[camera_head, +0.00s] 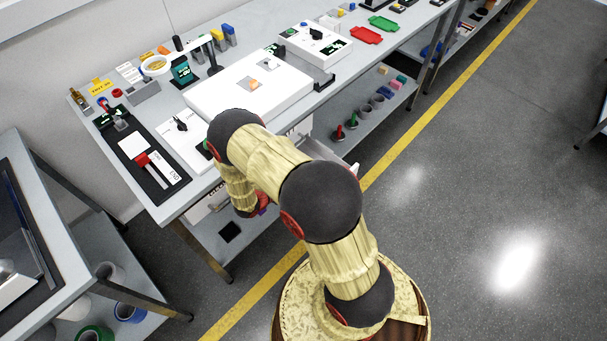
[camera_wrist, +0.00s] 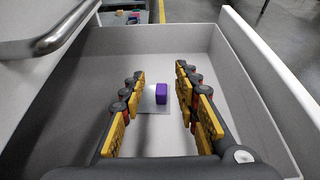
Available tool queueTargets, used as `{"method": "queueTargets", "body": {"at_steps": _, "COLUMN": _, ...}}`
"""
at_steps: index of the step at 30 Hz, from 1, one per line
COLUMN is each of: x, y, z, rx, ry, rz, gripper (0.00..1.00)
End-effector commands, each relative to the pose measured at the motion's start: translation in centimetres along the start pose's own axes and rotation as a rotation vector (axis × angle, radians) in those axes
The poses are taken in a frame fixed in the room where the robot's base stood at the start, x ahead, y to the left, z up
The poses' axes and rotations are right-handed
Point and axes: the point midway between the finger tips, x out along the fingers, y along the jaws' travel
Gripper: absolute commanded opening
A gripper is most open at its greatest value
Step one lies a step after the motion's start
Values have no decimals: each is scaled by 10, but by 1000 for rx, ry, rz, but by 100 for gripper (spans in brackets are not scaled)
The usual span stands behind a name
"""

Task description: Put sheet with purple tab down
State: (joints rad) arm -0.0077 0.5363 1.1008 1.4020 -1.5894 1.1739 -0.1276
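The sheet (camera_wrist: 148,105) is a small pale square with an upright purple tab (camera_wrist: 162,93). In the wrist view it appears to lie on the floor of a light grey open drawer (camera_wrist: 75,105). My gripper (camera_wrist: 160,85) is over the drawer with its yellow and black fingers spread wide, one on each side of the tab. Neither finger visibly touches the tab. In the head view my arm hides the sheet and most of the gripper.
A metal bar handle (camera_wrist: 68,28) runs beside the drawer at the upper left of the wrist view. Grey floor lies at right.

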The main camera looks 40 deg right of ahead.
Motion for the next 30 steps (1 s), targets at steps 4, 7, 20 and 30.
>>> {"method": "queueTargets", "body": {"at_steps": 4, "x": -37, "y": 2, "z": 1, "rx": -2, "ry": 0, "rz": 6, "gripper": 31}}
{"method": "queueTargets", "body": {"at_steps": 7, "x": -58, "y": 1, "z": 1, "rx": -2, "ry": 0, "rz": 6, "gripper": 31}}
{"method": "queueTargets", "body": {"at_steps": 20, "x": -106, "y": 0, "z": 0, "rx": -1, "ry": 0, "rz": 1, "gripper": 31}}
{"method": "queueTargets", "body": {"at_steps": 30, "x": -106, "y": 0, "z": -1, "rx": -1, "ry": 0, "rz": 0, "gripper": 31}}
